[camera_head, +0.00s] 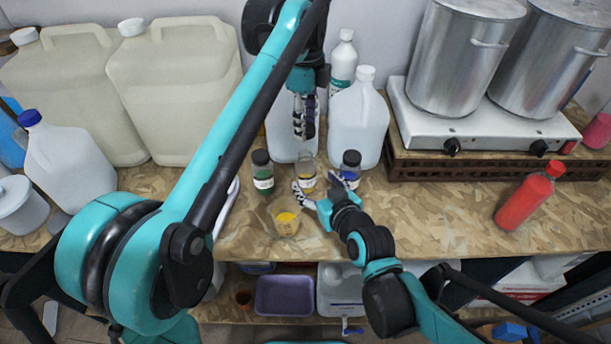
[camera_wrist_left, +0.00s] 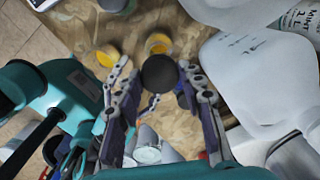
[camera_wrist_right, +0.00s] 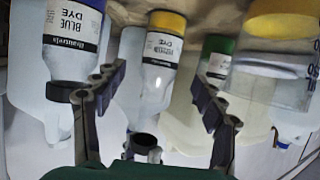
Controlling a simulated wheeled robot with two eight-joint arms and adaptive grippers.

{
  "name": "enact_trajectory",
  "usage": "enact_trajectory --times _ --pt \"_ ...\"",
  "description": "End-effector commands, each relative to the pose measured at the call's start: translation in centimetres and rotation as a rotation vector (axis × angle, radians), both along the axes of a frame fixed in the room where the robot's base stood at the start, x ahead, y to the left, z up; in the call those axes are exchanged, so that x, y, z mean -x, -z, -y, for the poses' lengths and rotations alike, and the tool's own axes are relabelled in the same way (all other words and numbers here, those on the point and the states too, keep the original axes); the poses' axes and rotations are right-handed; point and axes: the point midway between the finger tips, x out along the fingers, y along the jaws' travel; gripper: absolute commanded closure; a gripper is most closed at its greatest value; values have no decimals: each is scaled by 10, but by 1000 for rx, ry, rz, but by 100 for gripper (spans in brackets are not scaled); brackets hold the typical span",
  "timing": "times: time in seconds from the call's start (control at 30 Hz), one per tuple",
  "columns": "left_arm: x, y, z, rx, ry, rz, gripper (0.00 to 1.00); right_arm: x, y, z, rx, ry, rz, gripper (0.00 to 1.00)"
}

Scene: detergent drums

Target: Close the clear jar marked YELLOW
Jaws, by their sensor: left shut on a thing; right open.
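The clear jar marked YELLOW (camera_head: 307,182) stands upright and lidless on the worktop, with yellow dye low in it. It also shows in the left wrist view (camera_wrist_left: 157,44), and in the right wrist view (camera_wrist_right: 158,62) it appears upside down. My left gripper (camera_head: 303,133) is above the jar, shut on a round black lid (camera_wrist_left: 159,73). The lid is apart from the jar's mouth. My right gripper (camera_head: 322,188) is low at the jar, open, with a finger to either side of it; contact cannot be told.
A green-dye jar (camera_head: 262,172) and a blue-dye jar (camera_head: 350,170), both black-lidded, flank it. A small beaker of yellow (camera_head: 287,223) stands in front. White jugs (camera_head: 358,118) stand close behind. A red bottle (camera_head: 525,200) is right; the worktop's front right is clear.

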Motion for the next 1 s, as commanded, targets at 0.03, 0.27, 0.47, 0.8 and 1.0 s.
enact_trajectory --times 0.03,0.27,0.47,0.8,1.0 --pt "0 0 0 0 0 0 73 0 7 0 0 0 0 30" --pt "0 0 0 0 0 0 73 -27 19 -11 0 -1 0 30" --pt "0 0 0 0 0 0 73 -49 29 -20 1 -1 0 30" --pt "0 0 0 0 0 0 73 -64 36 -26 0 0 0 30" --pt "0 0 0 0 0 0 73 -64 36 -26 0 0 0 30"
